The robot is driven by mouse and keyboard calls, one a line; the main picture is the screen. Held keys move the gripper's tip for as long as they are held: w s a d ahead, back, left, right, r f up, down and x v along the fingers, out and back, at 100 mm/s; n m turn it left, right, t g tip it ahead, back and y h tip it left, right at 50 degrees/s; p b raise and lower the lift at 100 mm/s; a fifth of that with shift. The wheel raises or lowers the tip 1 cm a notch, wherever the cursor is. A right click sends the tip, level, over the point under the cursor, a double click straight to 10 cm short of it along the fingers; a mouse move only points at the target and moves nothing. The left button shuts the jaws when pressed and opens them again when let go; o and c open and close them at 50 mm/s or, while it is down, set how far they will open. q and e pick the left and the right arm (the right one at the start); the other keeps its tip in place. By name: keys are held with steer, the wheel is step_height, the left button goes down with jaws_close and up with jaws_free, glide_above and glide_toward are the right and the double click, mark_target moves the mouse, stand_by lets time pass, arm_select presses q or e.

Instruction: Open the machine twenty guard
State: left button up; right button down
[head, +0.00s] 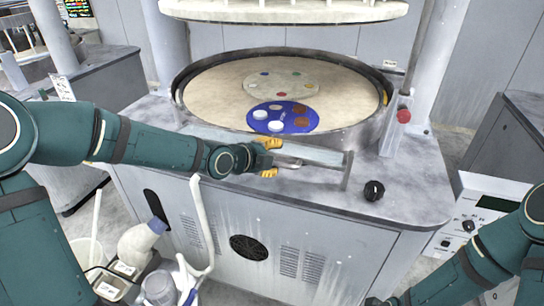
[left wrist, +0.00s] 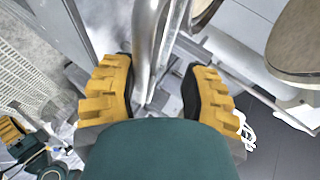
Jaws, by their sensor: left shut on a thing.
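The grey polishing machine (head: 235,215) stands in front of me; I cannot read a number on it. Its guard (head: 315,153) shows as a low pale panel along the platen's front edge, with a metal rail at its front. The fingers partly hide the held part. My right arm enters at the lower right, with its gripper out of view.
The round platen (head: 215,93) holds a blue disc (head: 294,124) and a pale disc with colored spots. A black knob (head: 374,190) and a red knob (head: 404,116) are to the right. Bottles in a caddy (head: 110,285) stand at lower left. A control box (head: 485,205) is at right.

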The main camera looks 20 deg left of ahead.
arm_select(q)
steer(key=v, duration=1.2)
stand_by(1.2)
stand_by(0.5)
